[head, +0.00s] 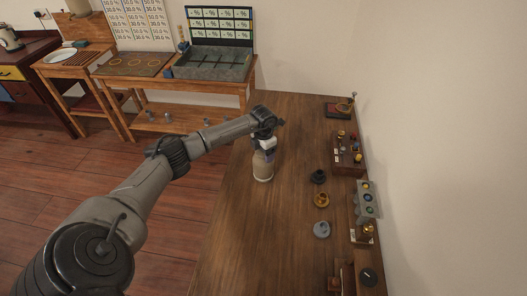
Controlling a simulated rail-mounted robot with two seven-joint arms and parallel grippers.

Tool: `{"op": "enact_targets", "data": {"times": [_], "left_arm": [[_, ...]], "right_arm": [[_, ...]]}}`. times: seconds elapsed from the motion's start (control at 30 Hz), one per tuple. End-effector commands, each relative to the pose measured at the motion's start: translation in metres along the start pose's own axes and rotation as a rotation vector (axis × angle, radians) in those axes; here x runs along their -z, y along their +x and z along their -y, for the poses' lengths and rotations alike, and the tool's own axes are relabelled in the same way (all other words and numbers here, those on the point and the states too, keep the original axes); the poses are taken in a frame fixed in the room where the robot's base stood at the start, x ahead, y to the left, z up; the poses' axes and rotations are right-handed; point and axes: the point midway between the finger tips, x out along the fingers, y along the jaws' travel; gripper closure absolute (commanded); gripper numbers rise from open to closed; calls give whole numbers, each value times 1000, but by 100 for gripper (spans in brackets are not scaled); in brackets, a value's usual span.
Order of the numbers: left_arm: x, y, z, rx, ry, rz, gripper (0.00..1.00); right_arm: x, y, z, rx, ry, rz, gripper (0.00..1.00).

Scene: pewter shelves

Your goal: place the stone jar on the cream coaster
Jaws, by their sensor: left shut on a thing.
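My left gripper (266,149) is over the brown wooden table, shut on the top of the stone jar (263,168). The jar is a small beige vessel and looks upright. Its base is at or close to the tabletop; I cannot tell whether it touches. The gripper covers the jar's top. I cannot make out the cream coaster; it may be hidden under the jar or too small to tell. My right gripper is not in view.
On the table (230,255), to the right of the jar, stand a black item (318,177), a gold item (321,200) and a grey item (321,229). Small racks (366,200) line the wall side. The near left tabletop is clear. A bench (245,93) stands at the back.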

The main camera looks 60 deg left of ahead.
Motion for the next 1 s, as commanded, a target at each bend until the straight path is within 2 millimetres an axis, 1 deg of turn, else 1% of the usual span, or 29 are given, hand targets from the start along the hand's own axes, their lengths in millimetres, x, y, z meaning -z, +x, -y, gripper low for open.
{"op": "enact_targets", "data": {"times": [0.17, 0.33, 0.37, 0.4, 0.6, 0.83, 0.93, 1.0], "left_arm": [[-1, -2, 0, 0, -1, 4, 100], [-1, 2, 0, 0, -1, 3, 100], [0, 2, 0, 0, 0, 1, 26], [0, 2, 0, 0, 0, 1, 22], [0, 2, 0, 0, 0, 1, 3], [0, 1, 0, 0, 0, 1, 3], [-1, -4, 0, 0, 0, 3, 3], [-1, -12, -1, -1, 0, 4, 3]], "right_arm": [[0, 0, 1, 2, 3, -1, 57], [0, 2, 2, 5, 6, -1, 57], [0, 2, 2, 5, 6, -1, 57], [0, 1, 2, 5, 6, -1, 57], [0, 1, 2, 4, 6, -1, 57], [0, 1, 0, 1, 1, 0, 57], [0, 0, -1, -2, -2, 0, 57], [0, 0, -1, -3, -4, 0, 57]]}}
